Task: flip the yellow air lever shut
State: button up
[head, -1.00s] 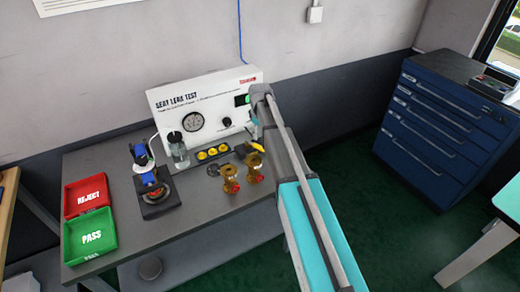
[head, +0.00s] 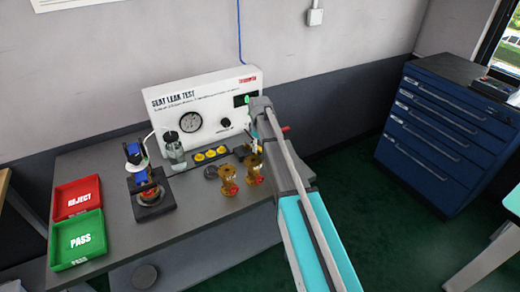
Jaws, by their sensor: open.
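I cannot make out the yellow air lever; in the head view my arm (head: 285,165) covers the bench just right of the brass valves. My wrist (head: 260,108) is at the right end of the white seat leak test panel (head: 205,110). My gripper's fingers are hidden behind the arm and wrist, so their distance to the lever cannot be seen. A small red tip (head: 285,128) shows just right of the wrist; I cannot tell what it belongs to.
Two brass valves (head: 228,181) stand left of my arm. A strip with yellow caps (head: 210,153), a glass jar (head: 174,152) and a blue-and-black fixture (head: 147,185) are further left. Red (head: 77,197) and green (head: 77,240) trays lie at the bench's left. A blue cabinet (head: 440,130) stands right.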

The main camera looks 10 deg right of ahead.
jog(key=shift+f, duration=0.1)
dwell(0.3)
grip_shut()
